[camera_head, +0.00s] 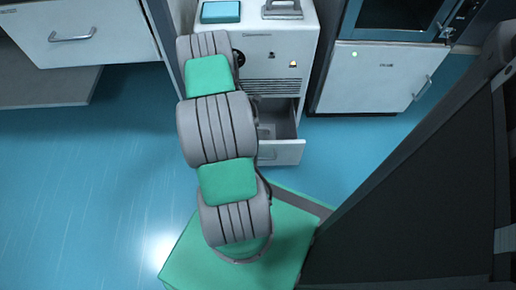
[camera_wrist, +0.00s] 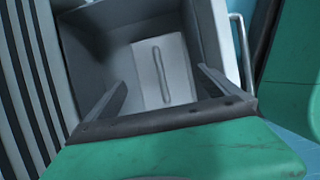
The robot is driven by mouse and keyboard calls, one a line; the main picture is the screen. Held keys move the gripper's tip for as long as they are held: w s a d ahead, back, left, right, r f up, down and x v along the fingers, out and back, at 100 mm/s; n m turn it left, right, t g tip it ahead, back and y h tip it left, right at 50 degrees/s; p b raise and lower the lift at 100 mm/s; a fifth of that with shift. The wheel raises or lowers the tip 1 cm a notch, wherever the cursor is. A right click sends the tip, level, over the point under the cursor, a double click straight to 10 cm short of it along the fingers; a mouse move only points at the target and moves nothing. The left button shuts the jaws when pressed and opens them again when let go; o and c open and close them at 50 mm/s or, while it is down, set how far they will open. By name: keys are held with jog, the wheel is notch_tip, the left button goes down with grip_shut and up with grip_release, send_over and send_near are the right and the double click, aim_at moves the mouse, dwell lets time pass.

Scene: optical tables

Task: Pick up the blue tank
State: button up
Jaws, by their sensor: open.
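No object that I can clearly tell to be the blue tank shows in either view. A flat blue-topped item (camera_head: 221,12) lies on top of the white cabinet (camera_head: 280,45) in the head view; I cannot tell whether it is the tank. My gripper (camera_wrist: 162,78) is open in the wrist view, its two grey fingers apart with nothing between them. It faces the cabinet's open grey drawer (camera_wrist: 95,45). A pale plate with a long slot (camera_wrist: 172,60) shows inside the drawer, beyond the fingers. In the head view my arm hides the gripper.
The drawer (camera_head: 283,153) sticks out from the cabinet's lower front. A metal handle-like item (camera_head: 283,10) is on the cabinet top. A dark-windowed unit (camera_head: 395,15) stands at right, and a white drawer unit (camera_head: 85,35) at left. The blue floor (camera_head: 80,190) is clear at left.

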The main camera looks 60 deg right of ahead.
aim_at(261, 134)
jog(key=b+x, duration=0.4)
jog(key=x, duration=0.3)
jog(key=shift+f, duration=0.4)
jog(key=shift+r, duration=0.1)
jog(key=shift+c, duration=0.2)
jog(key=c, duration=1.6)
jog(key=shift+r, duration=0.1)
jog(key=shift+c, duration=0.6)
